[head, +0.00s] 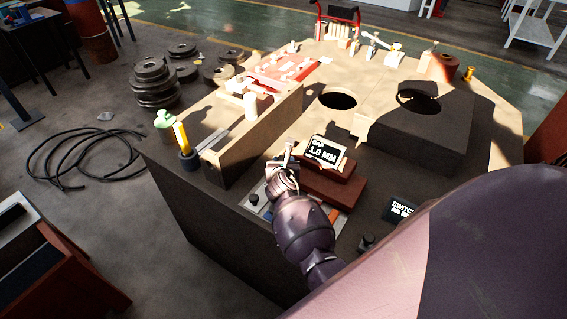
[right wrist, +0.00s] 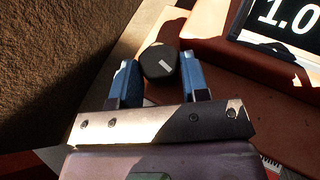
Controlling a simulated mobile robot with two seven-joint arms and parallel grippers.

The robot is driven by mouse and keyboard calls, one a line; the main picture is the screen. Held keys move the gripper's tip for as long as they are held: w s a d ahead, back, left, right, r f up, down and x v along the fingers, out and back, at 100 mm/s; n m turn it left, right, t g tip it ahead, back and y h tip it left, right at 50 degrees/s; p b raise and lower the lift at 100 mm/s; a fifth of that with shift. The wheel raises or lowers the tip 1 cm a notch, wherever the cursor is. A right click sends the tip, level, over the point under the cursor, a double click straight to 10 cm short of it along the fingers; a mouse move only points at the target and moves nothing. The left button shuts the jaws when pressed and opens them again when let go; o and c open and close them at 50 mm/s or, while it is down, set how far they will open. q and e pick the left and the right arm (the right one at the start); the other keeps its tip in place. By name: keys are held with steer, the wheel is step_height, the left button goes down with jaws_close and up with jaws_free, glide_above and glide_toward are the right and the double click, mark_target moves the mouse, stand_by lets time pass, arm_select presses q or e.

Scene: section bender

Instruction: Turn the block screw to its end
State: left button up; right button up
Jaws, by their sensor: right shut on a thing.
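My right gripper (head: 281,167) reaches down to the dark bender top, just left of a small display (head: 325,152) that reads "GAP 1.0 MM". In the right wrist view its two blue fingers (right wrist: 160,77) stand on either side of a dark knob with a white mark, which I take as the block screw (right wrist: 157,60). The fingers are shut on it. The white mark points toward the lower right. In the head view the gripper hides the knob. The display stands by a red-brown block (head: 335,187). My left gripper is not in view.
A long tan wall (head: 255,135) stands left of the gripper, with a cup (head: 188,158) holding a yellow-handled tool beyond it. A dark block with a round hole (head: 425,125) lies behind.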

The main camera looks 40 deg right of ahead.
steer(key=shift+w+m+h, duration=0.1)
steer(key=shift+m+h, duration=0.2)
steer(key=shift+h, duration=0.2)
steer(key=shift+a+m+g+h+b, duration=0.1)
steer(key=shift+m+g+h+b, duration=0.25)
steer(key=shift+m+g, duration=0.25)
steer(key=m+g+h, duration=0.2)
steer(key=m, duration=0.1)
steer(key=shift+w+a+g, duration=0.2)
steer(key=shift+w+g, duration=0.1)
steer(key=shift+g, duration=0.1)
steer(key=shift+w+m+g+h+b, duration=0.1)
steer(key=shift+m+g+h+b, duration=0.1)
steer(key=shift+m+g+h, duration=0.45)
steer(key=shift+w+m+g+h+b, duration=0.1)
steer(key=shift+m+g+h+b, duration=0.1)
steer(key=shift+m+g, duration=0.85)
steer(key=o, duration=0.9)
